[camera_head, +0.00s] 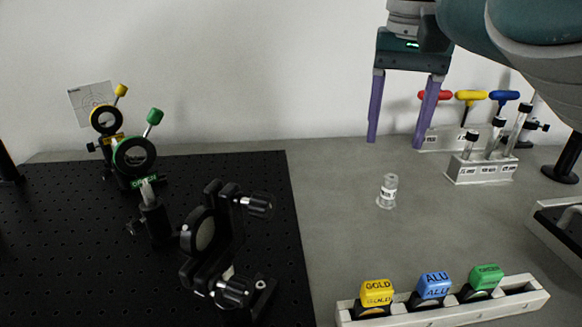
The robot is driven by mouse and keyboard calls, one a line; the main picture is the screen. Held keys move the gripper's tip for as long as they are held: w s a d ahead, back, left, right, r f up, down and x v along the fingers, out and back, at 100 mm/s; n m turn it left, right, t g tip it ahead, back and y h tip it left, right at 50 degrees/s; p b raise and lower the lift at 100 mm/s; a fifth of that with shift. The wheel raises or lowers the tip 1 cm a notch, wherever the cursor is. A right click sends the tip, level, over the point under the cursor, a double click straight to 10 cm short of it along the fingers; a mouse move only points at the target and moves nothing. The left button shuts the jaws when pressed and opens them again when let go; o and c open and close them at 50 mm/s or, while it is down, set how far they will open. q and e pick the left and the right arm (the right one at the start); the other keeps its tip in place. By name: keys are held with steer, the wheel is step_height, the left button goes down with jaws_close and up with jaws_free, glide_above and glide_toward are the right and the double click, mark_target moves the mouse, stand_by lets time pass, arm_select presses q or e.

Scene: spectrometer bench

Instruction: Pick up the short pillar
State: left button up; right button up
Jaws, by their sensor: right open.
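My right gripper (395,143) hangs down from the top with its two purple fingers spread wide and nothing between them. The shortest post (468,147) stands at the rack's left end, apart from the right finger. A small clear and grey cylinder (388,191) with a white label stands upright on the table, lower in the picture than the fingertips. I cannot tell which of these is the short pillar. My left gripper is not in view.
A black perforated board (90,235) with optical mounts fills the left. A white tray (535,296) with gold, blue and green capped pieces lies in front. Red, yellow and blue handled tools (471,96) stand behind the rack. The grey table around the small cylinder is clear.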

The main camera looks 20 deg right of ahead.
mark_target(392, 177)
steer(key=f, duration=0.2)
steer(key=shift+s+d+f, duration=0.1)
steer(key=shift+d+f, duration=0.15)
steer(key=shift+f, duration=0.1)
steer(key=f, duration=0.6)
steer(key=shift+w+d+b, duration=0.2)
steer(key=shift+d+b, duration=0.15)
steer(key=shift+b, duration=0.05)
jaws_close()
